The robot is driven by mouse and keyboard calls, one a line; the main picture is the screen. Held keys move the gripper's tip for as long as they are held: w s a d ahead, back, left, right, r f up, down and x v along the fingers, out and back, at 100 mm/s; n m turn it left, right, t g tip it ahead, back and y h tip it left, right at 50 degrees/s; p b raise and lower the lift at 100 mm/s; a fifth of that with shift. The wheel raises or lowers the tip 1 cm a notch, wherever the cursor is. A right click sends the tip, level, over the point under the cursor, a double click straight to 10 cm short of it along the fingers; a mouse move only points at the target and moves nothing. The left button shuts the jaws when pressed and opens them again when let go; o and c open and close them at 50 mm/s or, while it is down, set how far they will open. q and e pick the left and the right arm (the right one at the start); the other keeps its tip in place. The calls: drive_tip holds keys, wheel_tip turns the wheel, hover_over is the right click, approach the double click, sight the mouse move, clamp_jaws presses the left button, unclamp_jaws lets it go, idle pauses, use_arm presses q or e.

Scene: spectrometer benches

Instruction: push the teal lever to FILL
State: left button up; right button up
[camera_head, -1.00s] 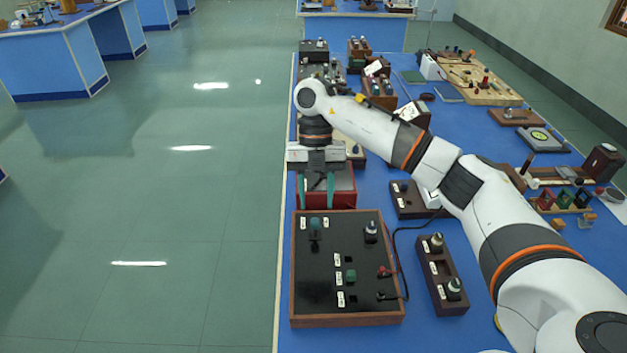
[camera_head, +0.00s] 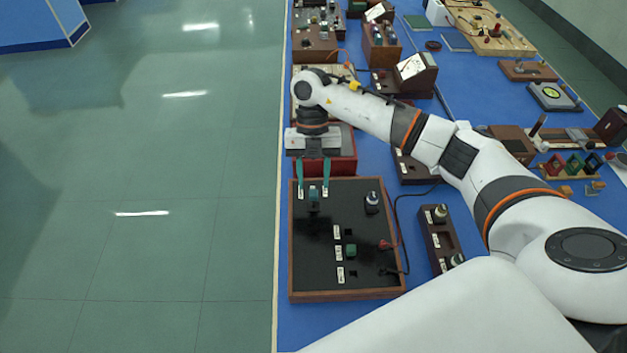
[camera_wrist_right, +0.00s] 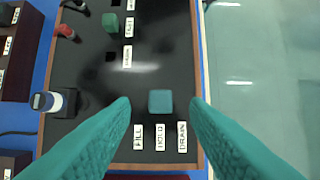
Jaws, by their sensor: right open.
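The teal lever (camera_head: 313,198) stands near the far left of a black panel (camera_head: 335,215) with a wooden frame. In the right wrist view the lever (camera_wrist_right: 160,101) shows as a teal block, in line with the middle label, HOLD (camera_wrist_right: 160,137). The FILL label (camera_wrist_right: 138,137) is left of it there and the DRAIN label (camera_wrist_right: 182,137) right. My right gripper (camera_head: 313,186) is open over the panel's far edge. In the wrist view its teal fingertips (camera_wrist_right: 161,102) lie on either side of the lever, with gaps. Contact is not visible. My left gripper is not in view.
A red box (camera_head: 345,160) stands behind the panel. A narrow wooden box with knobs (camera_head: 437,240) stands to its right. Open floor lies left of the bench.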

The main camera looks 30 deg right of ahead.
drive_tip(key=shift+x, duration=0.95)
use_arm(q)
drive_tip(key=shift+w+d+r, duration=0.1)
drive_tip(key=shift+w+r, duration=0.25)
use_arm(e)
drive_tip(key=shift+s+a+f, duration=0.15)
drive_tip(key=shift+f, duration=0.2)
